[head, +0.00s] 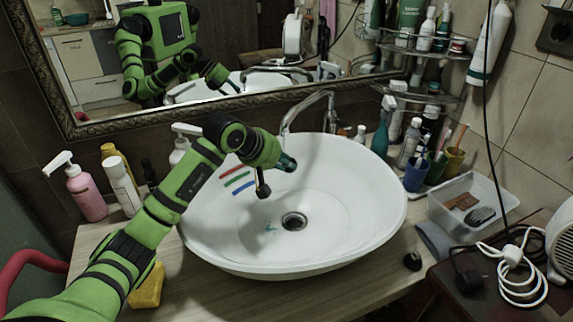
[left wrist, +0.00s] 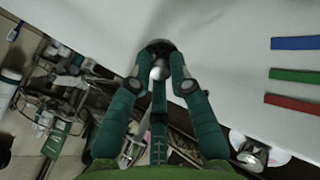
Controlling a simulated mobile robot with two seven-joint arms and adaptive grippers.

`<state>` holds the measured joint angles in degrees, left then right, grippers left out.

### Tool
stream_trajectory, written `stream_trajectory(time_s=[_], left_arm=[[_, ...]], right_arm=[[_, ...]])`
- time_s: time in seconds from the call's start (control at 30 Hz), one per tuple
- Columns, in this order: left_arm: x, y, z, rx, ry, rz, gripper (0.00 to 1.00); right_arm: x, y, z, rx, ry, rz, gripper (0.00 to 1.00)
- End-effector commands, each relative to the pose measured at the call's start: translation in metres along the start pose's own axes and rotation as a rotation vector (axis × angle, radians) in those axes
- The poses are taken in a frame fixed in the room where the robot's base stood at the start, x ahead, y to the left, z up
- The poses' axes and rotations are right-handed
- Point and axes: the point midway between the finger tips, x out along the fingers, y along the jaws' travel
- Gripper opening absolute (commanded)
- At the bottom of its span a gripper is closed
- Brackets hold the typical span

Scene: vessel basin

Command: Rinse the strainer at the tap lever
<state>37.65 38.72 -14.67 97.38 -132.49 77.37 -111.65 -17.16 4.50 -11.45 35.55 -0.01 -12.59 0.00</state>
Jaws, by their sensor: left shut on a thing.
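My left gripper (head: 286,163) is over the white basin (head: 350,225), left of its middle and well above the bowl. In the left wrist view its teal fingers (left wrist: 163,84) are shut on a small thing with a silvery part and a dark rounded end. I take this to be the strainer (left wrist: 157,48); in the head view its dark end (head: 263,191) hangs below the gripper. The chrome tap (head: 308,108) arches over the basin's back rim, just behind the gripper. I cannot make out its lever clearly. My right gripper is out of view.
Red, green and blue stripes (head: 237,179) mark the basin's left wall. The drain (head: 294,221) is open to view. Soap bottles (head: 86,193) stand left, a yellow sponge (head: 148,286) front left. Cups (head: 416,175) and a clear tray (head: 470,208) stand right. A mirror (head: 225,100) is behind.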

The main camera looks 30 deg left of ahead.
Motion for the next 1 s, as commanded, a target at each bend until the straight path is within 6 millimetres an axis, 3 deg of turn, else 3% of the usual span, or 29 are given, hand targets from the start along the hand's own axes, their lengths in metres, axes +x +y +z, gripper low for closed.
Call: stream_trajectory(time_s=[0.4,1.0], left_arm=[[0.0035,0.0052,0.0038,0.0,0.001,-0.001,0.0],[-0.0021,-0.0032,-0.0024,-0.001,0.0,0.0,0.0]], right_arm=[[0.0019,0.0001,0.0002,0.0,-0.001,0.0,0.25],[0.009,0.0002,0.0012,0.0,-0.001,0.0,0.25]])
